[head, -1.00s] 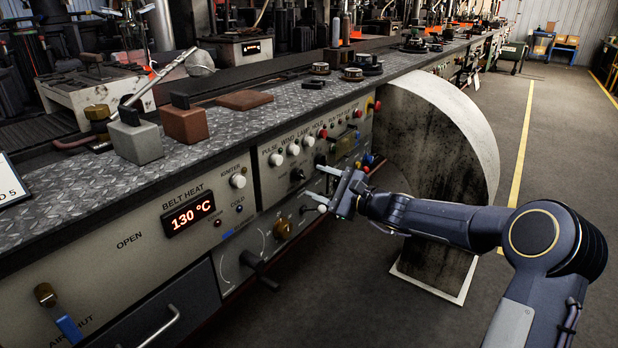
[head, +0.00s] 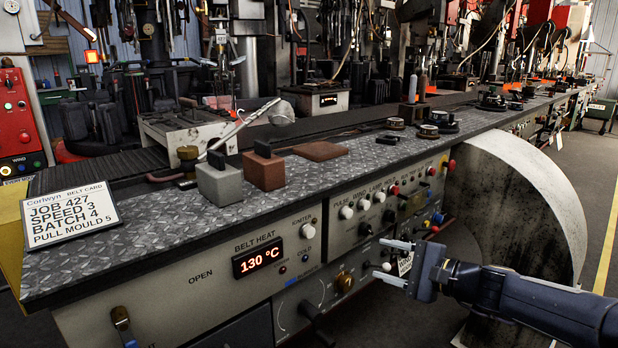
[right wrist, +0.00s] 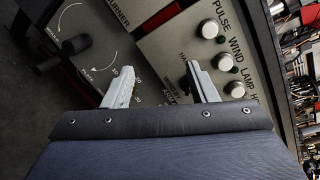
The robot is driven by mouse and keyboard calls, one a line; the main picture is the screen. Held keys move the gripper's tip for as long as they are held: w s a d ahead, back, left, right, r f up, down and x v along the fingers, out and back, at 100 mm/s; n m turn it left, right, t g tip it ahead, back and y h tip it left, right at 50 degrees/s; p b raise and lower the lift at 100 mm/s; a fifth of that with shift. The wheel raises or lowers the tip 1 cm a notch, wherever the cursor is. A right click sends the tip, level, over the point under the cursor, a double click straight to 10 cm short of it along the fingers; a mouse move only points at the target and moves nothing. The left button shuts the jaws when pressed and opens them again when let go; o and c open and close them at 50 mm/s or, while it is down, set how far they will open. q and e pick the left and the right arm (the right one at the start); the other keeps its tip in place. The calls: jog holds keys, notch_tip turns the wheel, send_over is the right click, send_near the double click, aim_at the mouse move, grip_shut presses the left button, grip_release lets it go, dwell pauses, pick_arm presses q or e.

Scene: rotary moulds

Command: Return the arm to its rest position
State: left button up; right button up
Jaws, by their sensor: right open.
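My right gripper (head: 391,258) is open and empty in the head view, with its arm coming in from the lower right. Its fingers point left toward the front panel (head: 290,240) of the bench, near the lower controls. In the right wrist view the two fingers (right wrist: 160,88) stand apart, with the panel's dials and white knobs behind them. I cannot tell how small the gap between fingertips and panel is. No object is between the fingers. My left gripper does not show.
A bench top (head: 120,240) carries a grey block (head: 219,184), a brown block (head: 264,172), a flat brown plate (head: 319,151) and a job card (head: 70,211). White knobs (head: 346,212) stick out of the panel. A large curved guard (head: 535,190) stands at the right. Floor beyond it is clear.

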jog(key=s+a+f+n+g+h, duration=0.1)
jog(key=s+a+n+g+h, duration=0.25)
jog(key=s+n, duration=0.95)
jog(key=s+d+f+g+h, duration=0.15)
jog(key=s+f, duration=0.25)
jog(key=s, duration=0.6)
jog(key=s+d+f+h, duration=0.3)
jog(key=s+f, duration=0.1)
jog(key=s, duration=0.6)
notch_tip(320, 180, up, 32)
jog(key=p, duration=3.2)
jog(key=shift+w+r+p, duration=0.15)
jog(key=shift+p, duration=0.2)
jog(key=shift+a, duration=0.1)
